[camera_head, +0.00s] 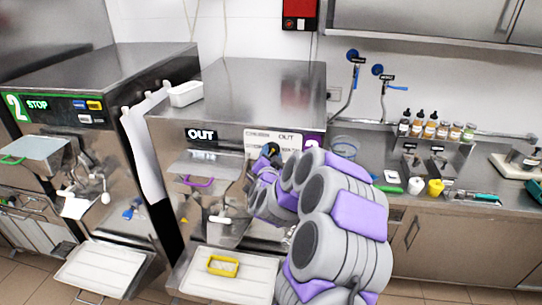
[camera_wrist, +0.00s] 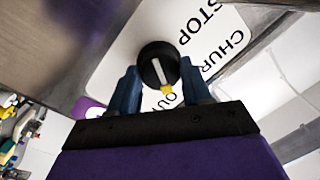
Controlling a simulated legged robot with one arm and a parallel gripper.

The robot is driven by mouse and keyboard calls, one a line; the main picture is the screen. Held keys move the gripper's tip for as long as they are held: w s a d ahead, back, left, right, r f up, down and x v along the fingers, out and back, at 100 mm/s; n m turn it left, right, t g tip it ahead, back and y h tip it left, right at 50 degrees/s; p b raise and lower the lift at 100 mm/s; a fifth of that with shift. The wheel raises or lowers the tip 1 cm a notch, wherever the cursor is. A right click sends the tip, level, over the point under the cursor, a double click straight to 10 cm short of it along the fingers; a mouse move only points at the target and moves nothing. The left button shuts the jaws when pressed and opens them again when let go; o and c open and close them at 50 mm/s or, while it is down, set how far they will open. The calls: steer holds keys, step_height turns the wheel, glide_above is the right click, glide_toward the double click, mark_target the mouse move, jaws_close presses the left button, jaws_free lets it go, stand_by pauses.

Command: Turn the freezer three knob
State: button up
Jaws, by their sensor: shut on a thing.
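The freezer three knob (camera_wrist: 158,64) is round and black with a white stripe and a yellow tip at its lower edge. It sits on a white label plate (camera_wrist: 115,45) with the words STOP, CHUR and part of OUT. My gripper (camera_wrist: 159,84) has its two blue fingers on either side of the knob and is shut on it. In the head view my gripper (camera_head: 268,158) is at the front panel of the freezer marked OUT (camera_head: 240,85), below its label plate (camera_head: 265,138). My arm hides part of that front, and the knob is hard to make out there.
Freezer two (camera_head: 90,85), marked STOP, stands to the left. A white tub (camera_head: 185,94) sits on the left edge of the OUT freezer. A tray (camera_head: 225,288) with a yellow container (camera_head: 222,266) is below. A counter with bottles (camera_head: 430,128) is at right.

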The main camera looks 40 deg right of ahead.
steer(key=n+p, duration=0.2)
steer(key=n, duration=0.1)
steer(key=shift+n+g, duration=0.3)
steer(key=n+p, duration=0.2)
steer(key=n, duration=0.2)
steer(key=shift+r+p, duration=0.15)
steer(key=shift+p, duration=0.25)
steer(key=n+g+p, duration=0.1)
steer(key=n, duration=0.2)
steer(key=shift+w+a+n+p, duration=0.1)
steer(key=shift+a+n+p, duration=0.05)
steer(key=shift+n+p, duration=0.2)
steer(key=n+p, duration=0.1)
steer(key=n, duration=0.5)
steer(key=shift+w+a+n+g+h+p, duration=0.1)
steer(key=shift+w+n+g+h+p, duration=0.05)
steer(key=shift+n+g+h+p, duration=0.2)
steer(key=shift+f+n+g, duration=0.15)
steer(key=shift+n, duration=0.8)
steer(key=shift+f+n+g, duration=0.1)
steer(key=shift+f+n, duration=0.05)
steer(key=shift+n, duration=0.8)
steer(key=shift+h, duration=0.25)
